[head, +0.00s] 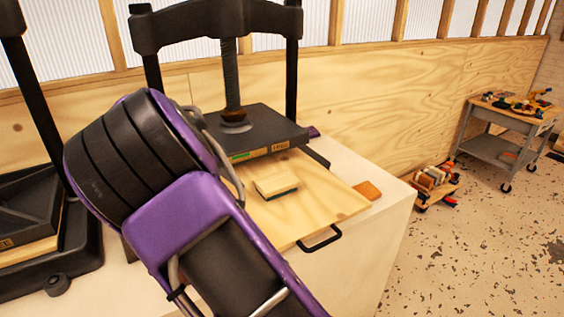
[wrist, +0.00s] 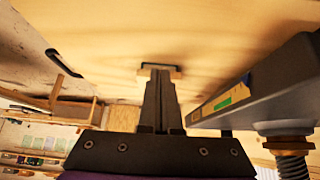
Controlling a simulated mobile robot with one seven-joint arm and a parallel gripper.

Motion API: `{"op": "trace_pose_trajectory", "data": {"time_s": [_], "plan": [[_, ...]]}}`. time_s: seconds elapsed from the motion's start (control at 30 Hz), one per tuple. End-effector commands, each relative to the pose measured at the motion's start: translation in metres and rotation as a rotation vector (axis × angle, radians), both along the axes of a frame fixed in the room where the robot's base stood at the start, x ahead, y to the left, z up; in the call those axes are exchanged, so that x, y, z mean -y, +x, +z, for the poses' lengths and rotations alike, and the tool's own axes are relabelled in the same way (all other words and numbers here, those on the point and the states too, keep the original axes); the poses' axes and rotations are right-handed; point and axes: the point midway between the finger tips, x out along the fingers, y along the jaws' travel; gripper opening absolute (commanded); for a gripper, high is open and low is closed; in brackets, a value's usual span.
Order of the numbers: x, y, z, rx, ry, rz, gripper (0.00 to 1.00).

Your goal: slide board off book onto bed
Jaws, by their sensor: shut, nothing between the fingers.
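In the head view the pale wooden board (head: 276,181) lies on top of the book (head: 284,194), whose dark green edge shows beneath it. Both rest on the press's wooden bed (head: 325,205). The wrist view is upside down; the board (wrist: 174,75) and the book's dark edge (wrist: 160,66) show just beyond my fingertips, partly hidden by them. My gripper (wrist: 159,74) is shut and empty, pointing at the side of the stack. I cannot tell whether it touches. In the head view my arm hides the gripper.
The press's dark platen (head: 255,130) hangs behind the board, close to my gripper's side in the wrist view (wrist: 235,95). The bed has a black front handle (head: 320,239). An orange-brown block (head: 367,190) lies right of the bed. Bare bed surrounds the book's front and right.

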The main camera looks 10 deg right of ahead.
Motion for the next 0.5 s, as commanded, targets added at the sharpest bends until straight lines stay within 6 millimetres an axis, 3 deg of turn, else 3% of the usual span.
{"op": "trace_pose_trajectory", "data": {"time_s": [0.17,0.5], "plan": [[0.014,0.004,-0.001,0.002,-0.001,-0.007,0.00],[0.082,0.025,0.000,0.002,-0.001,-0.009,0.00]]}}
